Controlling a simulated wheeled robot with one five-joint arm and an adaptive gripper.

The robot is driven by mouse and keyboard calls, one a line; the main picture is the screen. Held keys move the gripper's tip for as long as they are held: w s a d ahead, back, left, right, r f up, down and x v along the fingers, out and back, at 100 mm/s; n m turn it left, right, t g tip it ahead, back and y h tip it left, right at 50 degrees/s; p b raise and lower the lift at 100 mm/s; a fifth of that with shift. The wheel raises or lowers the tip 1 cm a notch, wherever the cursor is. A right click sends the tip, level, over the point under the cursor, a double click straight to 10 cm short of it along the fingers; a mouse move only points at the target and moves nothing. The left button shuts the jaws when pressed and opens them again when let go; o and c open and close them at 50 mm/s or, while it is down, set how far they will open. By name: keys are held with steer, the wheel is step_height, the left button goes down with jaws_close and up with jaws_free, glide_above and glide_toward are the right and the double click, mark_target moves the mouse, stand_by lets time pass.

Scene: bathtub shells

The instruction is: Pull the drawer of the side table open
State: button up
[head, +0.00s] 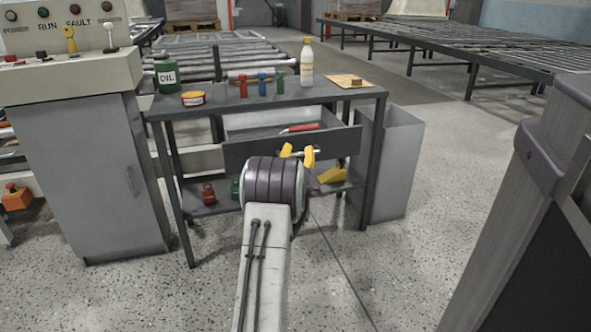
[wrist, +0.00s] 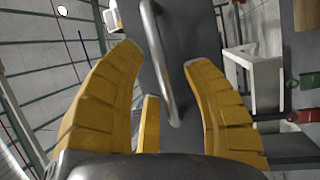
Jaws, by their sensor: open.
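The side table (head: 160,112) is a dark metal frame in the middle of the head view. Its drawer (head: 345,140) stands partly pulled out, and its light inside shows a red-handled tool (head: 300,128). My gripper (head: 298,153) has yellow fingers at the drawer front, near the handle's right part; my arm hides part of the front. In the wrist view the silver bar handle (wrist: 159,60) runs between the spread yellow fingers of my gripper (wrist: 163,56), in front of the grey drawer front (wrist: 198,35). The fingers are open; I cannot tell whether any touches the bar.
An oil can (head: 167,77), white bottle (head: 307,65) and small coloured items stand on the tabletop. A grey bin (head: 398,165) stands right of the table, a control cabinet (head: 95,180) left. A dark-sided unit (head: 545,200) is at near right. Floor before the table is clear.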

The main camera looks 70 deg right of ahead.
steer(key=v, duration=1.1)
steer(key=shift+a, duration=0.25)
stand_by(0.5)
